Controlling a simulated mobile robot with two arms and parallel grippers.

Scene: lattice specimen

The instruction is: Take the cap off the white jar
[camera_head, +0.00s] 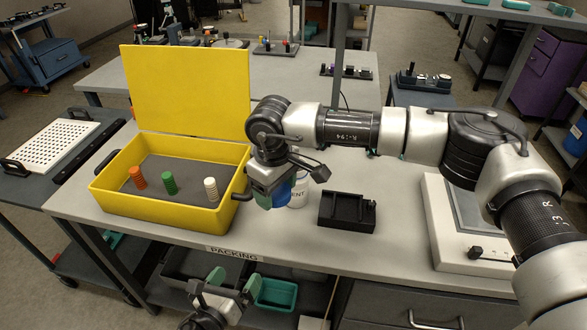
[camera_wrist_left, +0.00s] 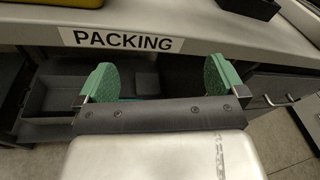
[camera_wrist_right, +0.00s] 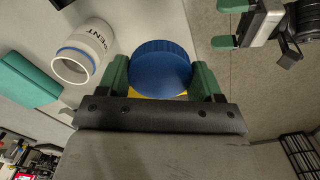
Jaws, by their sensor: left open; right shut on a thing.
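The white jar (camera_head: 299,192) stands on the packing table, partly hidden behind my right gripper. In the right wrist view the jar (camera_wrist_right: 86,52) shows an open mouth with a blue ring near its rim. The blue cap (camera_wrist_right: 161,68) is between the green fingers of my right gripper (camera_wrist_right: 160,82), apart from the jar. In the head view the cap (camera_head: 282,194) is partly hidden by that gripper (camera_head: 270,196). My left gripper (camera_head: 229,277) is open and empty in front of the table edge; its spread fingers show in the left wrist view (camera_wrist_left: 160,82).
An open yellow case (camera_head: 160,208) with orange, green and white ribbed pieces stands left of the jar. A black tray (camera_head: 347,212) is to its right, and a white flat device (camera_head: 455,255) further right. A teal bin (camera_head: 277,294) sits below the table edge.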

